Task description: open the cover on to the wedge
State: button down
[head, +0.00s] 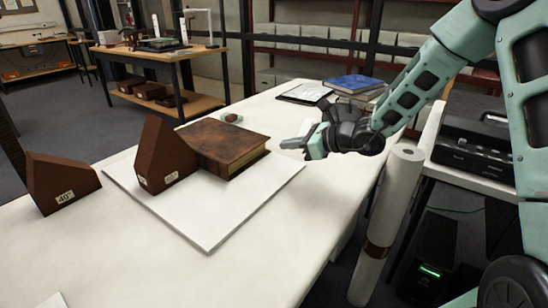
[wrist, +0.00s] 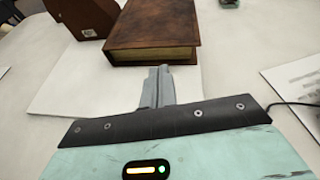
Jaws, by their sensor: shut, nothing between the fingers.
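A thick brown leather book (head: 222,145) lies closed on a white board (head: 215,215) on the table. A tall brown wedge (head: 165,158) stands on the board at the book's left side, with a small label on its front. Another brown wedge (head: 62,182), labelled 40°, stands on the table left of the board. My gripper (head: 306,144) is shut and empty, to the right of the book and apart from it in the head view. In the wrist view the book (wrist: 155,22) is ahead of my gripper (wrist: 160,72), with its page edges facing me.
A blue book (head: 353,83) lies on a stack at the table's far right, beside a paper sheet (head: 304,93). A small greenish item (head: 232,118) sits behind the book. A white roll (head: 388,220) stands by the right table edge. The table front is largely clear.

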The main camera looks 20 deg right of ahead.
jog(key=d, duration=0.1)
jog(key=w+d+f+m+t, duration=0.1)
jog(key=w+d+m+h, duration=0.1)
jog(key=shift+d+f, duration=0.35)
jog(key=shift+d, duration=0.05)
jog(key=shift+w+f+m, duration=0.15)
jog(key=shift+w+m, duration=0.15)
jog(key=shift+w, duration=0.05)
jog(key=b+x, duration=0.1)
jog(key=x, duration=0.8)
jog(key=shift+w, duration=0.1)
jog(key=shift+w+r, duration=0.1)
jog(key=shift+r, duration=0.1)
